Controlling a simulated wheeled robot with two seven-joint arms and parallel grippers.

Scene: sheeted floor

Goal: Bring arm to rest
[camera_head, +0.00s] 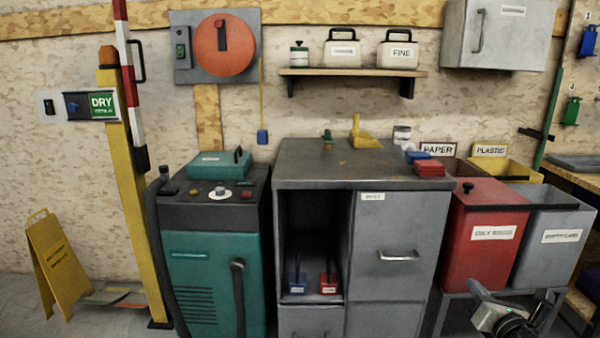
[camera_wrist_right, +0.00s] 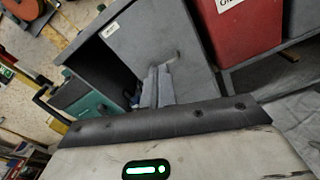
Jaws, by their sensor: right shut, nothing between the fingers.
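My right gripper (camera_head: 474,286) is low at the bottom right of the head view, in front of the red bin and right of the grey cabinet. Its fingers (camera_wrist_right: 157,88) also show in the wrist view, shut and empty, pointing towards the grey cabinet (camera_wrist_right: 125,50). Part of my right arm is cut off by the bottom edge of the head view. My left gripper is in neither view.
The grey cabinet (camera_head: 397,220) has an open compartment with a blue and a red item inside. A red bin (camera_head: 487,250) and a grey bin (camera_head: 553,262) stand right of it. A teal machine (camera_head: 208,260) and yellow floor sign (camera_head: 58,265) stand left.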

